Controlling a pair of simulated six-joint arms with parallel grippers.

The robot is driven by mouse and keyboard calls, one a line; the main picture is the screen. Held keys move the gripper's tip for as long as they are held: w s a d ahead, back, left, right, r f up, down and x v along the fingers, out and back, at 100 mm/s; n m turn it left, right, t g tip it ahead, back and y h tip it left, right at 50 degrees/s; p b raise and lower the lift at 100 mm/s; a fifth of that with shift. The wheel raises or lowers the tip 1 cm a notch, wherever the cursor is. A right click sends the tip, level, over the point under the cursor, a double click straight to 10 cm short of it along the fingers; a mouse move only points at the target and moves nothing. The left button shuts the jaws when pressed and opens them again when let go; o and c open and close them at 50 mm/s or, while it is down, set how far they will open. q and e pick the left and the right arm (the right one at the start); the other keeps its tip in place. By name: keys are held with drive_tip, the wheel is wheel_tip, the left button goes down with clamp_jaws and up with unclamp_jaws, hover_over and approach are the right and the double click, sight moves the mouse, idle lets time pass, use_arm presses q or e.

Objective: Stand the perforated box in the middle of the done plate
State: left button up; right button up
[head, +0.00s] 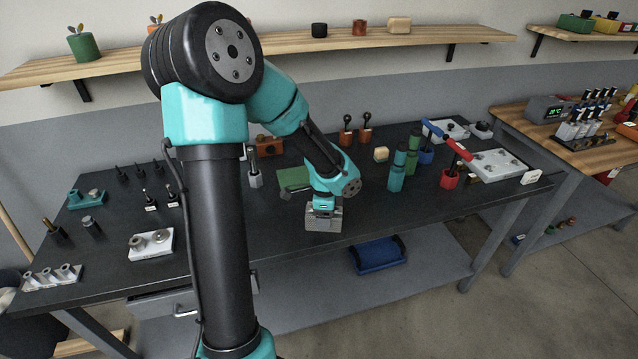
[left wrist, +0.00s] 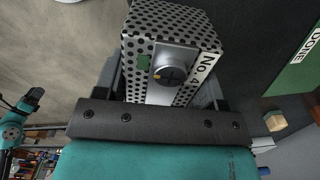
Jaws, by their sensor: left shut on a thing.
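The perforated box (head: 323,222) is a silver box with many dark holes, held in my left gripper (head: 324,203) near the front edge of the dark bench. In the left wrist view the box (left wrist: 186,22) fills the space between the fingers, with a round knob, a green patch and a "No. 4" label on the side facing the camera. The done plate (head: 293,180) is a flat green plate behind and left of the box, partly hidden by my left arm. The plate (left wrist: 299,76) also shows at the right of the left wrist view with a "DONE" label. My right gripper is not seen.
Teal and green cylinders (head: 396,178) and a red pot (head: 451,179) stand right of the box. A metal-stemmed tool (head: 254,170) stands left of the plate. A blue tray (head: 378,255) lies on the lower shelf.

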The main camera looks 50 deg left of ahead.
use_arm(q)
drive_tip(key=w+a+n, duration=0.1)
drive_tip(key=w+a, duration=0.2)
drive_tip(key=a, duration=0.1)
drive_tip(key=w+a+n, duration=0.1)
drive_tip(key=w+a, duration=0.1)
drive_tip(key=a, duration=0.2)
drive_tip(key=w+a+n, duration=0.2)
drive_tip(key=w+a, duration=0.1)
drive_tip(key=shift+w+a+r, duration=0.2)
drive_tip(key=shift+w+a, duration=0.1)
drive_tip(key=shift+a, duration=0.1)
drive_tip(key=w+a, duration=0.3)
drive_tip(key=a, duration=0.1)
drive_tip(key=w+a+f, duration=0.1)
drive_tip(key=w+a, duration=0.6)
drive_tip(key=shift+a+f, duration=0.2)
drive_tip(key=shift+a, duration=0.15)
drive_tip(key=shift+w, duration=0.1)
drive_tip(key=shift+w+a, duration=0.15)
drive_tip(key=shift+a, duration=0.1)
drive_tip(key=shift+f, duration=1.8)
drive_tip(key=shift+f, duration=0.1)
